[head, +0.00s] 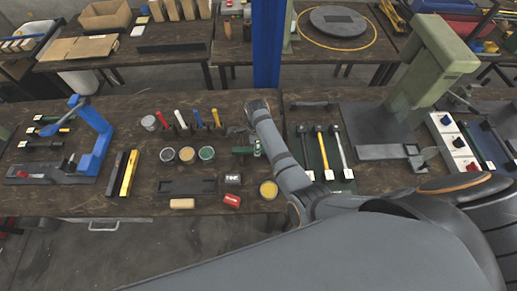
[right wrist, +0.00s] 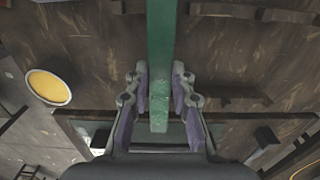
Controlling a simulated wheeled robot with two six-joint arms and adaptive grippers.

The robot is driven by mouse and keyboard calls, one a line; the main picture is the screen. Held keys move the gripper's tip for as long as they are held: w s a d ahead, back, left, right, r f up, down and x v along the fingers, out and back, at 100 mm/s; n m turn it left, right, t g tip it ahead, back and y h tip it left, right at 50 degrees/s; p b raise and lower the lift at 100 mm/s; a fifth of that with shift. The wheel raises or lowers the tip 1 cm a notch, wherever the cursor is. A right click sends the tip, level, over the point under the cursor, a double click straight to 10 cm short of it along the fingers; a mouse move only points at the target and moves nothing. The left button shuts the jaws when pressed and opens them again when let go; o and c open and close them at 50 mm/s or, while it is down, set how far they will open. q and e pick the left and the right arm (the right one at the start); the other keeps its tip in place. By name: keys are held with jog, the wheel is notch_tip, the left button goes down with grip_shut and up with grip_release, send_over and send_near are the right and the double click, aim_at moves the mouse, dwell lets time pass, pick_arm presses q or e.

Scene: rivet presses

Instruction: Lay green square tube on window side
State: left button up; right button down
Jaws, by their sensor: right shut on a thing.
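The green square tube (right wrist: 161,50) runs from the top edge of the right wrist view down between the fingers of my right gripper (right wrist: 160,92). The right gripper is shut on it, and the tube's near end shows just past the fingers. In the head view my right arm reaches over the middle of the bench and largely hides this gripper. A small green part (head: 243,150) shows beside the arm; I cannot tell whether it is the tube. My left gripper is not in view. I cannot tell which side is the window side.
A blue press (head: 97,140) stands at left, with a black bar (head: 116,173) and a yellow bar (head: 130,173) beside it. A green press (head: 430,65) stands at right.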

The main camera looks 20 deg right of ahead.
jog(key=shift+r, duration=0.15)
jog(key=shift+s+r, duration=0.1)
jog(key=shift+s+a+f, duration=0.2)
jog(key=shift+a, duration=0.15)
jog(key=shift+f, duration=0.2)
jog(key=c, duration=1.5)
grip_release()
jog(key=shift+w+d, duration=0.1)
jog(key=shift+d, duration=0.05)
jog(key=shift+o, duration=1.8)
jog(key=shift+r, duration=0.4)
notch_tip(320, 180, up, 7)
jog(key=p, duration=0.8)
jog(key=shift+r, duration=0.15)
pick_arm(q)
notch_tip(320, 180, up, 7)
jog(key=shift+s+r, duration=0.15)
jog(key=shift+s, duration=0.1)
pick_arm(e)
jog(key=shift+r, duration=2.4)
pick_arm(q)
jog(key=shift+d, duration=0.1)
